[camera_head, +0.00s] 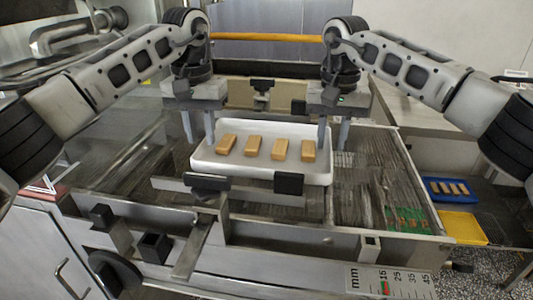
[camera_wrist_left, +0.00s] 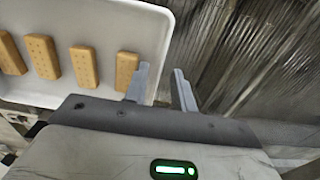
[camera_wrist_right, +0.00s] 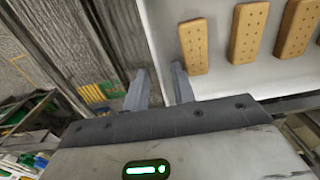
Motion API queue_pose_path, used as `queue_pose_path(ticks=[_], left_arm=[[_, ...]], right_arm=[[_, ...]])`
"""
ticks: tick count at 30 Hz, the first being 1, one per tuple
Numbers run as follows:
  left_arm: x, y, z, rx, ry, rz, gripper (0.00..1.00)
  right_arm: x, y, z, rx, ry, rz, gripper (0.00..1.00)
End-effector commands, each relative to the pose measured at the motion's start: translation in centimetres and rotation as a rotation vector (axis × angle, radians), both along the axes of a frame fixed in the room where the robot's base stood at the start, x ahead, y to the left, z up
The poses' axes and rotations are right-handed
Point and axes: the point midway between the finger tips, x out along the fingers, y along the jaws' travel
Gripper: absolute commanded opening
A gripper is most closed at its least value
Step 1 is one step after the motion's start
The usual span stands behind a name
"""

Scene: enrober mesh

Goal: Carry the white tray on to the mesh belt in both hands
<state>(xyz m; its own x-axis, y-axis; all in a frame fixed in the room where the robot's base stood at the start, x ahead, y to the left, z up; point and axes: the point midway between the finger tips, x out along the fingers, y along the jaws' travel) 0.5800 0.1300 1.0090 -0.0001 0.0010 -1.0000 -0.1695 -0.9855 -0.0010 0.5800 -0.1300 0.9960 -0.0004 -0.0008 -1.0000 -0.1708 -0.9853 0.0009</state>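The white tray (camera_head: 260,173) is over the mesh belt (camera_head: 366,185) in the head view and looks level. It appears to rest on the belt, though its underside is hidden. Several brown biscuits (camera_head: 252,147) lie in it in a row. My left gripper (camera_head: 198,130) is at the tray's left end, fingers apart, one inside the rim and one outside. My right gripper (camera_head: 332,135) is at the right end, likewise straddling the rim. The wrist views show gaps between the left fingers (camera_wrist_left: 162,88) and between the right fingers (camera_wrist_right: 159,88), with the tray's end wall between them.
A metal bar with black blocks (camera_head: 288,183) stands close in front of the tray. An orange bar (camera_head: 266,37) runs behind, between my wrists. A blue tray (camera_head: 447,190) with biscuits and a yellow tray (camera_head: 462,228) are at the right. Bare mesh lies right of the tray.

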Motion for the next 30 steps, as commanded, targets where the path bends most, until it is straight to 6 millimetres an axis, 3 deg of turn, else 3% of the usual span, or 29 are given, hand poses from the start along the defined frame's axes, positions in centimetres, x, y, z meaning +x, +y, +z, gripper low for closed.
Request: queue_pose_path(ticks=[9, 15, 23, 30], left_arm=[[0.0, 0.0, 6.9, 0.0, -0.004, 0.002, 0.26], [0.0, 0.0, 9.9, 0.001, -0.001, 0.002, 0.26], [0.0, 0.0, 10.9, 0.0, 0.0, 0.001, 0.26], [0.0, 0.0, 10.9, 0.001, 0.0, 0.001, 0.26]], right_arm=[[0.0, 0.0, 0.0, 0.0, 0.0, 0.001, 0.26], [0.0, 0.0, 0.0, 0.0, 0.0, 0.001, 0.26], [0.0, 0.1, 1.3, 0.001, -0.002, 0.001, 0.26], [0.0, 0.1, 6.1, 0.001, -0.004, 0.0, 0.26]])
